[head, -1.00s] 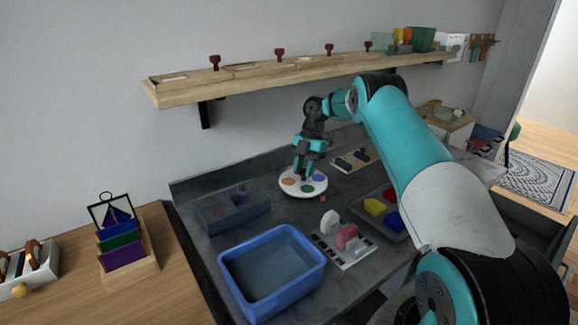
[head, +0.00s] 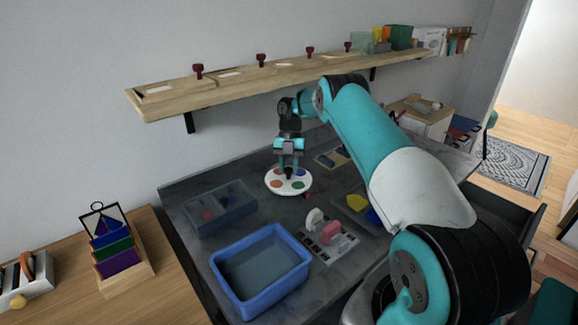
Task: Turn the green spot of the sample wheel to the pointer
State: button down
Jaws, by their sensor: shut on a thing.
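The white sample wheel (head: 287,190) lies on the dark counter. Its green spot (head: 298,185) is at the front right of the disc, an orange spot (head: 276,184) at the front left, a blue spot at the back right and a reddish one at the back left. A small red piece (head: 307,195), apparently the pointer, sits by the rim at the front right, close to the green spot. My gripper (head: 288,174) points down over the wheel's centre, shut on its hub, which the fingers hide.
A blue bin (head: 262,302) and a grey see-through box (head: 245,215) stand on the left of the counter. A board with white and pink pieces (head: 328,252) is in front of the wheel. A shelf (head: 240,82) hangs above. My arm covers part of the right side.

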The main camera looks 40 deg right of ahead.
jog(key=c, duration=0.8)
grip_release()
